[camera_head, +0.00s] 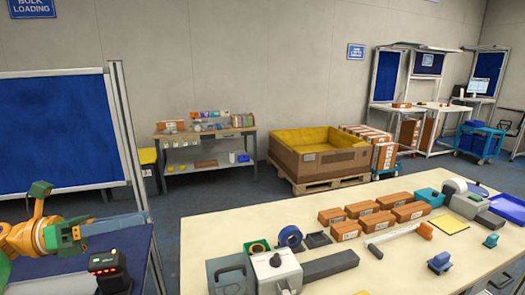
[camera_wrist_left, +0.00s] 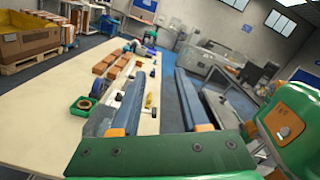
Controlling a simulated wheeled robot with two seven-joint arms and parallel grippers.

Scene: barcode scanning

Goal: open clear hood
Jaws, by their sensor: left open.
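I cannot make out a clear hood in either view. A grey box-shaped device with a round knob (camera_head: 276,272) stands at the front of the cream table, and a transparent part on it cannot be told. My left gripper (camera_head: 128,222) reaches in from the left, short of the table's left edge and apart from the device. In the left wrist view its two blue-grey fingers (camera_wrist_left: 157,82) stand wide apart, and I see nothing held between them. My right gripper is not in view.
The cream table (camera_head: 215,232) holds several brown boxes (camera_head: 346,230), a blue tape roll (camera_head: 290,237), and a grey-blue case (camera_head: 230,275). A black device with a red light (camera_head: 109,266) stands at the lower left. A blue panel (camera_head: 55,130) rises behind my left arm.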

